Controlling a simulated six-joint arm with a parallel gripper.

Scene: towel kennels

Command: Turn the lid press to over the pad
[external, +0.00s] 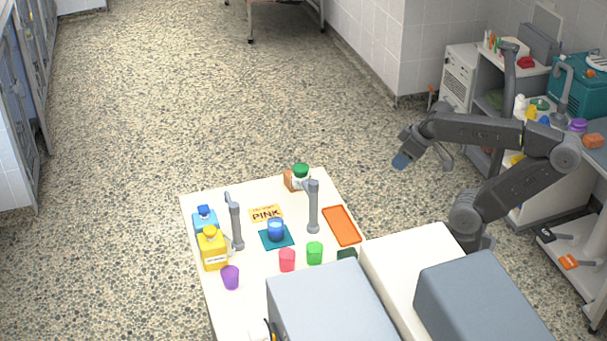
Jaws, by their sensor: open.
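Two grey upright posts stand on the white table. The right post (313,208) has a short arm at its top, close to a white jar with a green lid (301,177). The left post (236,227) has a short arm at its top pointing away toward the back. I cannot tell for sure which post is the lid press. A teal pad (286,243) lies between the posts with a blue cup (276,229) on it. My gripper (421,162) is open and empty, raised to the right of the table, apart from both posts.
Blue (204,221) and yellow (212,249) bottles stand at the left. Purple (230,277), pink (287,260) and green (315,253) cups stand in front. Large grey boxes (325,300) block the front.

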